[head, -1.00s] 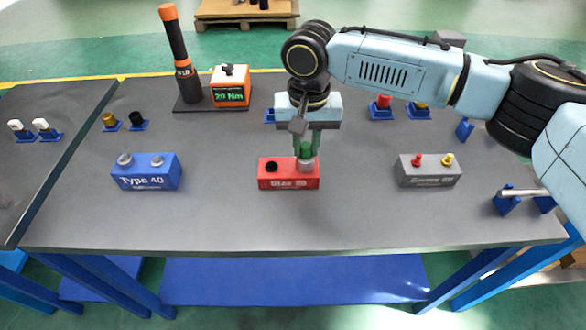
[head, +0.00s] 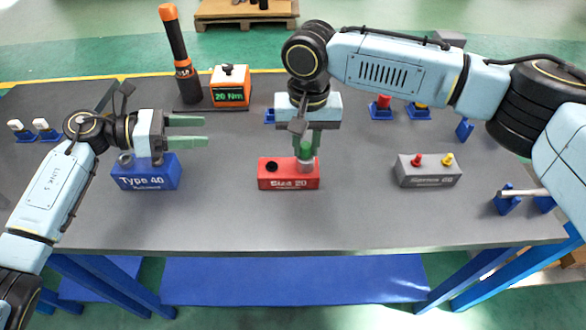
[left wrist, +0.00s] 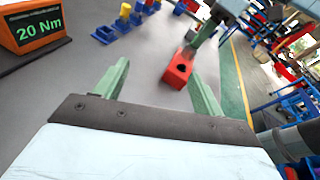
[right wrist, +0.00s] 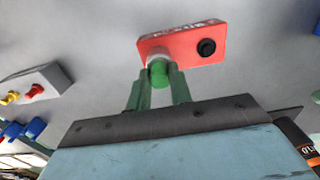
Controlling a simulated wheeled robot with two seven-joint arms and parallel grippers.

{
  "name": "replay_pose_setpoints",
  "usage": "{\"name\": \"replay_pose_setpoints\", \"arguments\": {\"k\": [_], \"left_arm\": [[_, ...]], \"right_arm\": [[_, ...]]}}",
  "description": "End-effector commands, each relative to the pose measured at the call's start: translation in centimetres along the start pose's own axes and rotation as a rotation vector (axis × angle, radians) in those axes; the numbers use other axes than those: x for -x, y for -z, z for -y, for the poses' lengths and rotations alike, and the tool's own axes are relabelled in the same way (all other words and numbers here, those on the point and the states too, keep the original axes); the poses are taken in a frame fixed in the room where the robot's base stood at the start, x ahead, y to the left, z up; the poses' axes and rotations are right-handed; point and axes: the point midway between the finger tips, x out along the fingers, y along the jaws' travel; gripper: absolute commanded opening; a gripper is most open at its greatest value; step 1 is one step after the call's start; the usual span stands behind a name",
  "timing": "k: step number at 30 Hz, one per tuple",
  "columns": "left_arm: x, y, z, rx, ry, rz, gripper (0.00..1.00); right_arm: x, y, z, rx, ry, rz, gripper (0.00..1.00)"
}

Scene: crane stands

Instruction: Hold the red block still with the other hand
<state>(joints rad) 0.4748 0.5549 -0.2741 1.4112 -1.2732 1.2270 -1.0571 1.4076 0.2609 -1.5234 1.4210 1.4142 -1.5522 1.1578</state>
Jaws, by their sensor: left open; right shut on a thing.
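The red block (head: 288,184) sits on the table, with a dark round hole or plug (head: 271,167) at its left and a pale metal collar at its right. My right gripper (head: 306,150) points down over the right end and is shut on a green piece (right wrist: 158,72) standing at that collar. The red block also shows in the right wrist view (right wrist: 190,48). My left gripper (head: 205,131) is open and empty, left of the red block, above and behind the blue block, fingers pointing right. In the left wrist view the red block (left wrist: 178,70) appears ahead between the green fingers.
The blue Type 40 block (head: 146,180) lies under my left gripper. The grey block (head: 428,172) stands to the right. An orange 20 Nm box (head: 230,88) and a black-orange upright tool (head: 177,50) stand at the back left. The table front is clear.

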Motion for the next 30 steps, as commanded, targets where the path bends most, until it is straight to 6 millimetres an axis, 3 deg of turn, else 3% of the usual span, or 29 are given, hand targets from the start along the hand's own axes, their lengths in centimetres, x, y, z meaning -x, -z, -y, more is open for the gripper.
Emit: {"name": "replay_pose_setpoints", "arguments": {"k": [1, 3, 9, 17, 30], "left_arm": [[-1.8, 0.2, 1.2, -0.068, 0.048, -0.075, 0.69], [-3.6, 1.0, 2.5, -0.151, 0.104, -0.177, 0.69], [-6.1, 2.4, 4.5, -0.297, 0.191, -0.356, 0.69], [-7.8, 3.4, 5.1, -0.322, 0.207, -0.389, 0.69], [-13.2, 5.8, 5.8, -0.321, 0.205, -0.389, 0.69]], "right_arm": [[0.1, 0.0, 0.0, 0.000, 0.001, -0.002, 0.00], [0.1, 0.0, 0.0, 0.000, 0.001, -0.002, 0.00], [0.1, 0.0, 0.0, 0.000, 0.001, -0.001, 0.00], [0.0, 0.0, 0.0, 0.000, 0.001, -0.001, 0.00], [0.0, 0.0, 0.0, 0.000, 0.001, -0.001, 0.00]]}}
